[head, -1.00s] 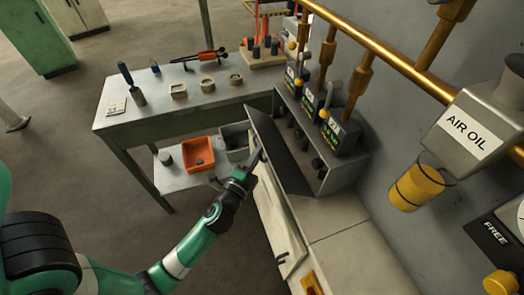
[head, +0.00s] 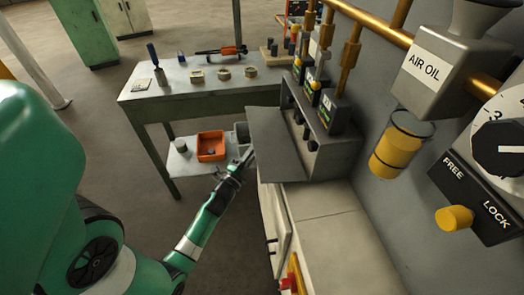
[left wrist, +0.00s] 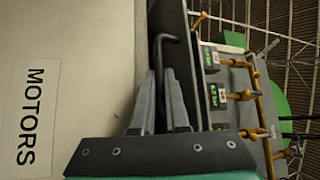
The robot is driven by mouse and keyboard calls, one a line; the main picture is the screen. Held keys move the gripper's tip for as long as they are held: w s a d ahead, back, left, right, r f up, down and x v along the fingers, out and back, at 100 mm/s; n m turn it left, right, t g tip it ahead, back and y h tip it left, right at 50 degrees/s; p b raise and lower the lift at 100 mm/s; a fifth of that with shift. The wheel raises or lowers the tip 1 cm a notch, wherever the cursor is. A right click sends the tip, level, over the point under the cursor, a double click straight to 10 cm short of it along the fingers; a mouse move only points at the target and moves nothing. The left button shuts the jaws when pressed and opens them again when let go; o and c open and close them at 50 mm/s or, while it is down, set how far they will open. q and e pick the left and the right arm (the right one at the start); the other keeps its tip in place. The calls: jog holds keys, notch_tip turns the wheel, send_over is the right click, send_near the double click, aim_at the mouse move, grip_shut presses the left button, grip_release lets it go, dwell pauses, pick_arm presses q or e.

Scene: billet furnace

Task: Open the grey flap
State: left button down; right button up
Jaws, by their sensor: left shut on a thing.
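The grey flap (head: 277,145) stands open in front of the grey control box (head: 325,155), tilted outward, with dark knobs showing in the box behind it. In the left wrist view the flap (left wrist: 179,50) is seen nearly edge-on, with a thin dark bent handle (left wrist: 166,39) beside it. My left gripper (head: 243,160) is at the flap's outer left edge. In the left wrist view its fingers (left wrist: 163,82) are closed around the handle's bar. The exact grip is small in the head view. My right gripper is not in view.
A pale cabinet (head: 325,205) stands below the box. A table (head: 190,98) with tools and rings is behind, with an orange bin (head: 211,146) on its lower shelf. An air-oil unit (head: 437,70) and a free/lock panel (head: 475,200) are at the right. A MOTORS label (left wrist: 28,118) shows nearby.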

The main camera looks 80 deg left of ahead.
pick_arm(q)
jog(key=shift+r, duration=0.1)
jog(key=c, duration=1.2)
grip_release()
jog(key=shift+a, duration=0.15)
jog(key=shift+a+r, duration=0.1)
jog(key=shift+a, duration=0.05)
jog(key=shift+s, duration=0.1)
jog(key=p+v, duration=0.2)
jog(key=v, duration=0.9)
jog(key=shift+s, duration=0.2)
